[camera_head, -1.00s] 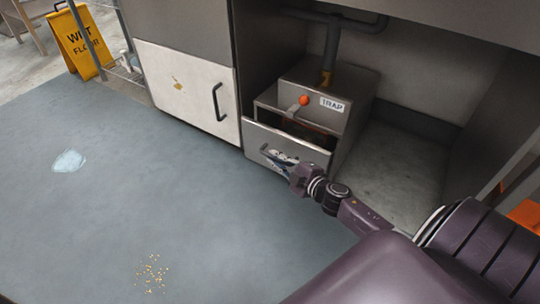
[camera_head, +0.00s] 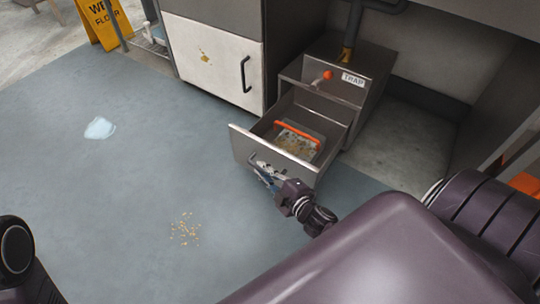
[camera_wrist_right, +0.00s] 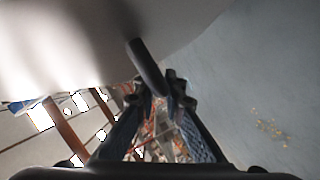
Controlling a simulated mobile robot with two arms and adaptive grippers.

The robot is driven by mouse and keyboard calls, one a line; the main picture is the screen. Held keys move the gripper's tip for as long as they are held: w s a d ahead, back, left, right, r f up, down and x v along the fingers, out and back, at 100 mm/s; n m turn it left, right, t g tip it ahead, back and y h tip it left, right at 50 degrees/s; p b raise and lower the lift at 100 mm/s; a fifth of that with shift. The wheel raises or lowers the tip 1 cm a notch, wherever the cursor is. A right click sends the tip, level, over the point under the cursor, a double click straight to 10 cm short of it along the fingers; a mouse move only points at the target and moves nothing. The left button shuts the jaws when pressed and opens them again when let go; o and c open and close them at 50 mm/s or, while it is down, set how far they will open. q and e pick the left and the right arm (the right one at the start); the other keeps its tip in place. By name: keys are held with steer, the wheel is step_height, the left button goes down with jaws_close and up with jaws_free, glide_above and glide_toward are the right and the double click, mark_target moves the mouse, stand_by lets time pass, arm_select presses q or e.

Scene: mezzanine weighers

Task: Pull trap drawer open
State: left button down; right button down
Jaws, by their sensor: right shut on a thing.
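The trap drawer (camera_head: 258,146) is a metal drawer in the box labelled TRAP (camera_head: 345,65) under the counter. It stands well out from the box, open at the top. Inside lies a strainer tray with an orange handle (camera_head: 298,131) and bits of debris. My right gripper (camera_head: 266,176) is at the drawer's front, shut on its handle. In the right wrist view the dark drawer handle (camera_wrist_right: 147,66) runs down between the fingertips, below the pale drawer front. My left gripper is not in view; only a dark part of mine shows at the lower left.
An orange knob (camera_head: 328,75) sits on the box above the drawer. A white cabinet door (camera_head: 210,60) with a black handle is to its left. A pale puddle (camera_head: 99,128) and scattered crumbs (camera_head: 185,229) lie on the floor. A yellow wet-floor sign (camera_head: 103,18) stands at upper left.

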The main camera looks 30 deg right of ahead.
steer(key=shift+s+a, duration=0.2)
steer(key=shift+a, duration=0.2)
steer(key=c, duration=2)
jaws_free()
steer(key=v, duration=1.2)
steer(key=shift+d, duration=0.1)
